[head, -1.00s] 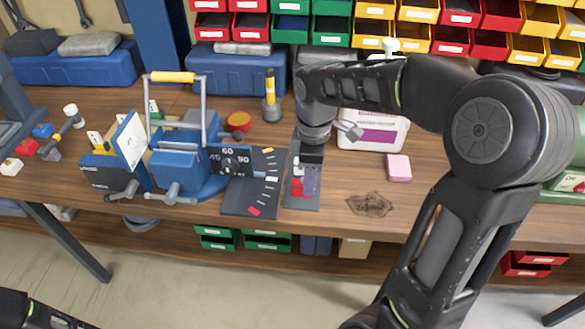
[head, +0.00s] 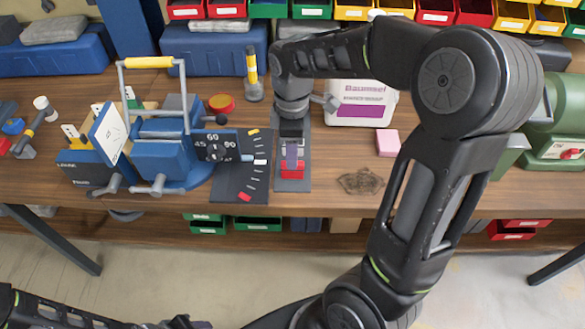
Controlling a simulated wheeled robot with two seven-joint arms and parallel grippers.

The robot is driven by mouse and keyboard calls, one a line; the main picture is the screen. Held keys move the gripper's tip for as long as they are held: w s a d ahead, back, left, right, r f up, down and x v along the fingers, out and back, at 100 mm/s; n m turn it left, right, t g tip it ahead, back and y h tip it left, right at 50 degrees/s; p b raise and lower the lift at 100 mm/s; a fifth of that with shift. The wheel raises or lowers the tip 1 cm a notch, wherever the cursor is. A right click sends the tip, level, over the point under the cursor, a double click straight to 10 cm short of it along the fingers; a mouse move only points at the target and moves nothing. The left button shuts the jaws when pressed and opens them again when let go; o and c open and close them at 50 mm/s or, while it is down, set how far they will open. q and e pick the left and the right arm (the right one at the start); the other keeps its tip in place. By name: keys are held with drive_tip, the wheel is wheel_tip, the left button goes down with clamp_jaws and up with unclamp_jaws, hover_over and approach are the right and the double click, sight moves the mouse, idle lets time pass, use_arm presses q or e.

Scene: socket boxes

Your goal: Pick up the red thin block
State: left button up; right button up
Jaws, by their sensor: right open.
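Red block pieces (head: 292,170) sit on a narrow dark grey plate (head: 292,186) on the workbench, right of the dial board. I cannot tell how thin they are or how many there are. My right gripper (head: 291,150) points down right above this plate, with its jaws open. A greyish-purple part shows between the jaws and the red. The gripper hides the back of the plate, and I cannot tell whether its fingertips touch the red block. Part of my left arm shows at the bottom left, but its gripper fingers do not show.
A blue clamp device (head: 165,150) and a dial board (head: 240,180) stand left of the plate. A pink block (head: 388,142), a white canister (head: 362,105) and a dark stain (head: 361,181) are to the right. Colored bins line the back.

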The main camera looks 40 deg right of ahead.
drive_tip(key=shift+f+p, duration=0.4)
drive_tip(key=shift+f, duration=2.2)
drive_tip(key=shift+c, duration=0.2)
clamp_jaws()
